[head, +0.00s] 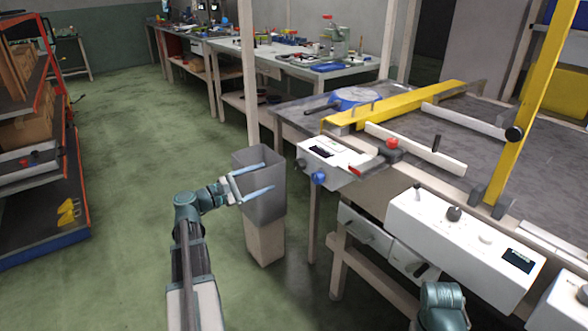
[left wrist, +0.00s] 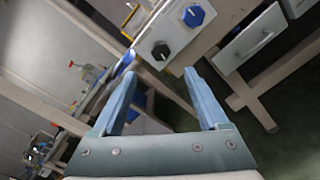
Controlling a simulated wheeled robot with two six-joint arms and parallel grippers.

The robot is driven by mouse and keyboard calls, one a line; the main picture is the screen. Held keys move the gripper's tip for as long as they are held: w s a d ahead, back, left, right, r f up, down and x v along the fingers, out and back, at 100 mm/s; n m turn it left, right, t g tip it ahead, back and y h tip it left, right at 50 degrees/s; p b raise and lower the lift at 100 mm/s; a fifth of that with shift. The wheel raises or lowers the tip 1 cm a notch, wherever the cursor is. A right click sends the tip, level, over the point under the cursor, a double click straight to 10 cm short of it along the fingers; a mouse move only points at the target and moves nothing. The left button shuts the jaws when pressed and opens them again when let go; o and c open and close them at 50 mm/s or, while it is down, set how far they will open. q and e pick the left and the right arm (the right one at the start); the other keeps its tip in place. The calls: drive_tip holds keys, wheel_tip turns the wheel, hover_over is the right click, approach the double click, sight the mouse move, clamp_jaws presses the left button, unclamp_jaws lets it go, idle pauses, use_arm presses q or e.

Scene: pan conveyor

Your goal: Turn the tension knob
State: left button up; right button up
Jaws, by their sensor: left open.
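A white control box (head: 335,160) at the table's near left corner carries a blue knob (head: 318,178) and a black knob (head: 301,163). Both also show in the left wrist view, the blue knob (left wrist: 193,16) above and right of the black knob (left wrist: 160,50). I cannot read which is the tension knob. A second white box (head: 465,245) to the right has another dark knob (head: 454,213). My left gripper (head: 268,176) is open and empty, left of the first box and apart from its knobs. My right gripper is out of view.
A grey bin (head: 265,207) on a pale stand is by my left gripper. The conveyor table (head: 470,150) has yellow rails and an upright yellow post (head: 530,100). Drawers (head: 364,228) sit below. Green floor is clear at left, beside a shelf rack (head: 40,210).

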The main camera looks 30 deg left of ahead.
sight(297, 166)
use_arm(q)
drive_tip(key=x, duration=1.2)
clamp_jaws()
